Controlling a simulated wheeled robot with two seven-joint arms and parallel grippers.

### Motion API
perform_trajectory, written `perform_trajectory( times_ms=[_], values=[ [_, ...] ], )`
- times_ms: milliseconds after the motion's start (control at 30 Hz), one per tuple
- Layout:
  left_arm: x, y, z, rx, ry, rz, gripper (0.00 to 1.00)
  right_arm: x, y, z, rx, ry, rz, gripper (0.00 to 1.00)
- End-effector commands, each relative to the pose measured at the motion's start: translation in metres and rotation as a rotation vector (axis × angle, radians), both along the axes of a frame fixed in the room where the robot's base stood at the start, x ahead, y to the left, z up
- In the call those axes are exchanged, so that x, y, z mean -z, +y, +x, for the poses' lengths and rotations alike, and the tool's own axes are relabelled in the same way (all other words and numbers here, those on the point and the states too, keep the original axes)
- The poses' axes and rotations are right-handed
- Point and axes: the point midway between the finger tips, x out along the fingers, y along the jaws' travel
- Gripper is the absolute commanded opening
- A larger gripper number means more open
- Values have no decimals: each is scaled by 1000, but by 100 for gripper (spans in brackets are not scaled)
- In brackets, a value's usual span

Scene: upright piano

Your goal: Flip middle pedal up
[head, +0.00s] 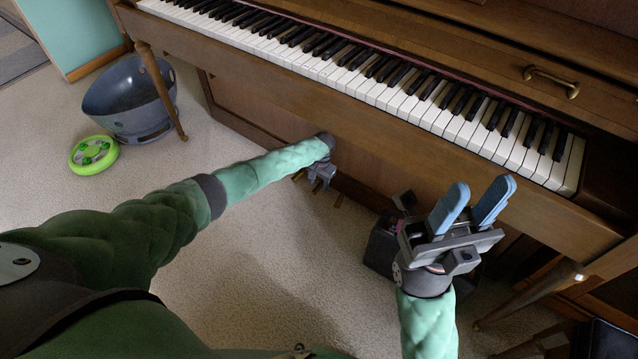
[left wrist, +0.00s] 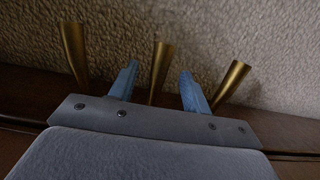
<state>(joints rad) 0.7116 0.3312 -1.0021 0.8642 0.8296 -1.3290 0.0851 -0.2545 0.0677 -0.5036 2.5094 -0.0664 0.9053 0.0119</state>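The piano's brass pedals show in the left wrist view: a middle pedal (left wrist: 159,70), one at the left (left wrist: 74,52) and one at the right (left wrist: 232,82). My left gripper (left wrist: 158,84) is open, with one blue finger on each side of the middle pedal and a gap to each. Whether the fingers are at the pedal's height is hard to tell. In the head view my left gripper (head: 319,184) is low at the piano's base, and its arm partly hides the pedals. My right gripper (head: 483,188) is raised before the keyboard, open and empty.
The upright piano's keyboard (head: 400,95) overhangs the pedals. A dark box-like object (head: 383,243) stands on the floor beside my right gripper. A grey bin (head: 125,100) and a green round object (head: 93,155) are at the far left. The carpet (head: 255,275) before the pedals is clear.

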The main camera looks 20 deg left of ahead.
Motion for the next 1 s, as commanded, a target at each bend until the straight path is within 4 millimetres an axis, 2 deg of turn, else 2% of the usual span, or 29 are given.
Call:
perform_trajectory(
  times_ms=[267,367,800,1000],
  values=[
    [1,0,-1,0,1,-1,51,3,0,-1,0,12,-1,36],
    [-4,-1,-1,1,0,-1,51,0,0,-1,0,12,1,36],
    [-64,-2,6,-1,1,0,51,-30,-6,-2,-10,-22,41,36],
    [-75,-3,8,0,1,-1,51,-31,-8,-2,0,-17,47,36]
  ],
)
